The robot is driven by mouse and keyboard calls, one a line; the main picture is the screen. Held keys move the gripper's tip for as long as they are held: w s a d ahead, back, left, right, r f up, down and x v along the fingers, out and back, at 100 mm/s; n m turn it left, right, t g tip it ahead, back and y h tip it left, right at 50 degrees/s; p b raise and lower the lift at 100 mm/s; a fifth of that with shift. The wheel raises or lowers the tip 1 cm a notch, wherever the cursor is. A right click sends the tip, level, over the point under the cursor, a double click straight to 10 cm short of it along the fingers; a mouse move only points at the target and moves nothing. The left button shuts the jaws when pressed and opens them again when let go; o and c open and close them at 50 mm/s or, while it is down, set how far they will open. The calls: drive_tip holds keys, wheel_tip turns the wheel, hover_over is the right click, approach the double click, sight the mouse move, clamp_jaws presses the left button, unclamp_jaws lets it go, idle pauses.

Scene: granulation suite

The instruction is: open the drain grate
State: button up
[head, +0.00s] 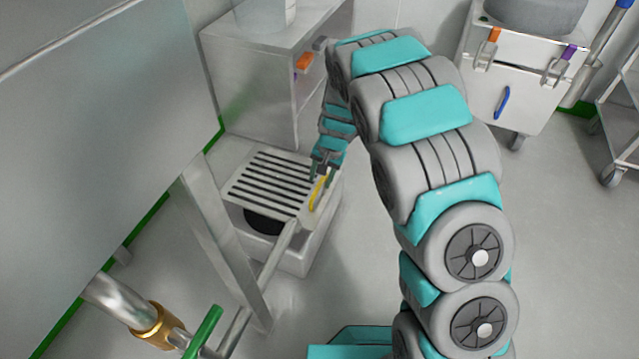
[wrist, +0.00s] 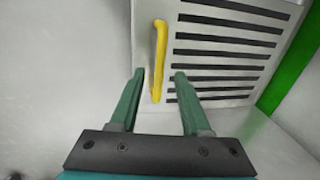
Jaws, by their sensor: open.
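The drain grate (head: 268,183) is a pale metal plate with dark parallel slots, on top of a low light-coloured box (head: 290,258). In the head view it looks tilted, with a dark round opening (head: 264,221) showing below its near edge. A yellow handle (head: 317,193) stands along its right side. In the wrist view the grate (wrist: 228,48) is at upper right and the yellow handle (wrist: 158,62) at its left edge. My gripper (wrist: 157,75) is open, with one green finger on each side of the handle's line; I cannot tell whether either touches it.
A grey cabinet (head: 255,85) stands behind the grate. A large metal panel (head: 100,110) and its leg (head: 222,240) are close on the left. A pipe with a brass fitting (head: 157,325) and green lever (head: 203,330) is at lower left. A white wheeled cart (head: 515,80) is at back right.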

drive_tip(key=f, duration=0.2)
drive_tip(key=shift+w+a+f, duration=0.1)
drive_tip(key=shift+a+f, duration=0.1)
drive_tip(key=shift+f, duration=0.1)
clamp_jaws()
idle(1.2)
